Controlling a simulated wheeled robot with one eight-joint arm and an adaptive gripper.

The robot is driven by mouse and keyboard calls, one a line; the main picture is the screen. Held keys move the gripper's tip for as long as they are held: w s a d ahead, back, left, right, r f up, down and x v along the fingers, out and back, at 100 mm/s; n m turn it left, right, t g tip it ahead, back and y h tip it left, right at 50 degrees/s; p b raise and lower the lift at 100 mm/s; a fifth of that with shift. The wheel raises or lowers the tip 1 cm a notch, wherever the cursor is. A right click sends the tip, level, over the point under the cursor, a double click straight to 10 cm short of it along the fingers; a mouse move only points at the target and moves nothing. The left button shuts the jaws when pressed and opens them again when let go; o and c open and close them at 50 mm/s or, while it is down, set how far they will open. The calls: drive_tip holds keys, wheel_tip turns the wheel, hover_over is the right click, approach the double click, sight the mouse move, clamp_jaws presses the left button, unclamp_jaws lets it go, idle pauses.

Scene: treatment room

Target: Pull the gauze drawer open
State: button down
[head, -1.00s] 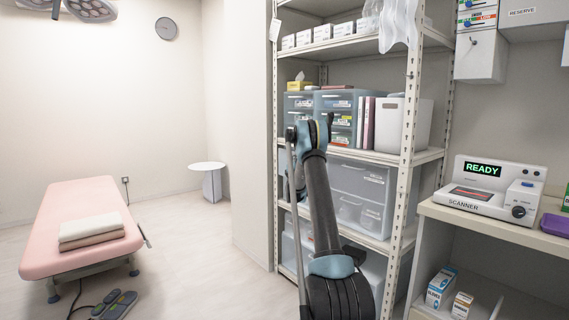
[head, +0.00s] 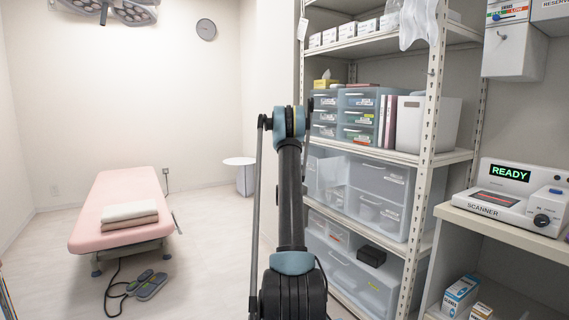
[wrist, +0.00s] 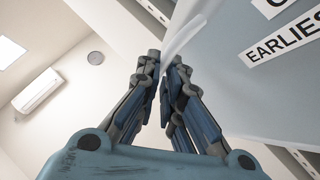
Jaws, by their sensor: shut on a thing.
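My gripper (wrist: 167,68) shows in the wrist view with its two blue-grey fingers close together. Their tips meet at a pale handle-like strip (wrist: 184,37) along the edge of a large translucent grey-blue panel (wrist: 232,75). The panel carries white labels, one reading "EARLIES", cut off by the frame. In the head view my arm hides the gripper. Large translucent drawers (head: 381,180) stand on the middle shelf, right of my arm. A pale translucent front (head: 327,178) shows just beside the arm; I cannot tell how far it stands out. No gauze label is readable.
The shelving rack (head: 430,160) holds small drawers (head: 359,118), a white bin (head: 409,125) and lower bins. A counter with a scanner (head: 510,195) stands at right. A pink treatment bed (head: 110,190) is at left, with a foot pedal (head: 150,286) and cable on otherwise clear floor.

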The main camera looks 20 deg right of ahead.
drive_tip(key=shift+s+a+f, duration=0.1)
drive_tip(key=shift+s+a, duration=0.05)
drive_tip(key=c, duration=2)
unclamp_jaws()
drive_tip(key=v, duration=1.2)
drive_tip(key=shift+a, duration=0.1)
